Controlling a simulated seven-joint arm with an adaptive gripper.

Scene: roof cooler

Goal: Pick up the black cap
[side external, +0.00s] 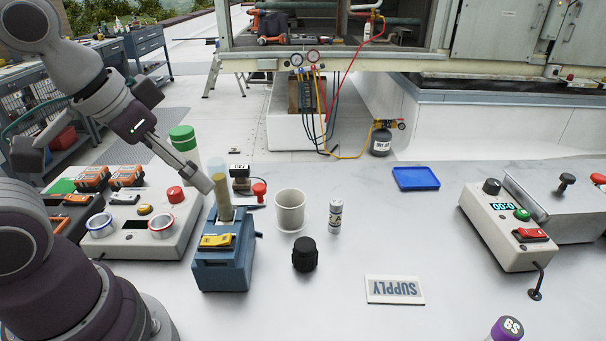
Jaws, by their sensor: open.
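The black cap (305,254) sits on the white table near the middle of the side external view. It is a short, dark, ridged round piece, in front of a white cup. My gripper (206,184) is open, up and to the left of the cap and well apart from it. It points down and to the right, close to a tan upright rod (223,198) in a blue block. I cannot tell whether a fingertip touches the rod. Nothing is seen held in the gripper, though its far finger is hard to make out.
The blue block (222,268) with a yellow switch stands left of the cap. The white cup (290,210) and a small vial (335,217) stand behind it. A SUPPLY plate (395,290) lies to the right. A blue tray (416,179) lies farther back. Table between plate and control box (508,226) is clear.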

